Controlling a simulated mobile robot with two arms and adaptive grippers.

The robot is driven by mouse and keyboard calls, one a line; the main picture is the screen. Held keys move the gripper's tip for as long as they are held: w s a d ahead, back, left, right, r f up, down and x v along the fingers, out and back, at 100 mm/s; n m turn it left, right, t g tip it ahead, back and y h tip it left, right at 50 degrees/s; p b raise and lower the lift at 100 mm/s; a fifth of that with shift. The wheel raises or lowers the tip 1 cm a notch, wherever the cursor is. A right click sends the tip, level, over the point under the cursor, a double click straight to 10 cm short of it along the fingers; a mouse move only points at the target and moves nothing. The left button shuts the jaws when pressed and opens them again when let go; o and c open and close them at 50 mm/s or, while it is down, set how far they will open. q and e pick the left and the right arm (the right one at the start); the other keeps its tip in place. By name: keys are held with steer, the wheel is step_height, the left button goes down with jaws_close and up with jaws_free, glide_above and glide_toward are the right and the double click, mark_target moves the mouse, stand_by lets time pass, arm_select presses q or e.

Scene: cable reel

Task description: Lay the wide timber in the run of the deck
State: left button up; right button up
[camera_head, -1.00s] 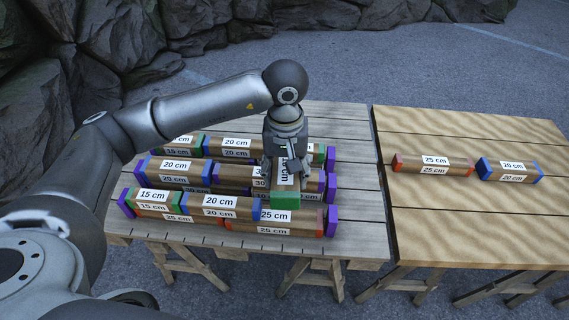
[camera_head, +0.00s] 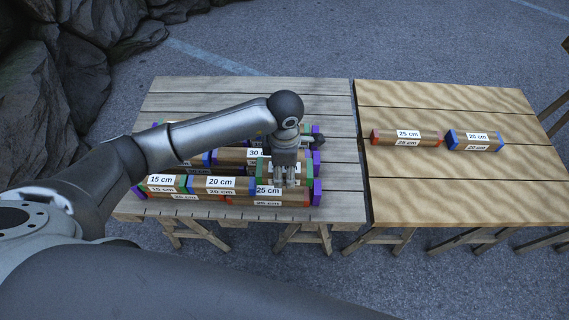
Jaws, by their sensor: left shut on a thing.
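My left gripper (camera_head: 287,182) reaches down over the right part of the deck on the left table. It is shut on a green-ended timber (camera_head: 263,168), which the fingers largely hide. I cannot tell whether this timber touches the pieces below. The deck has rows of labelled timbers between purple end pieces (camera_head: 317,191). In the front row, a 15 cm timber (camera_head: 161,184) and a blue-ended 20 cm timber (camera_head: 222,185) lie on lower timbers, left of the gripper. A 25 cm timber (camera_head: 267,199) lies below and in front of it. My right gripper is out of view.
The right table (camera_head: 450,190) carries a red-ended 25 cm timber (camera_head: 407,138) and a blue-ended 20 cm timber (camera_head: 473,141). Its front half is bare. The back of the left table (camera_head: 245,95) is clear. Rocks stand at the upper left.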

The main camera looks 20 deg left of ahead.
arm_select(q)
steer(key=b, duration=0.5)
glide_above(285, 191)
step_height(285, 191, down, 7)
steer(key=shift+f+b, duration=0.5)
steer(key=shift+f+b, duration=0.35)
steer(key=shift+b, duration=0.15)
steer(key=o, duration=1.2)
steer(key=shift+r, duration=0.15)
step_height(285, 191, up, 12)
steer(key=shift+f, duration=0.1)
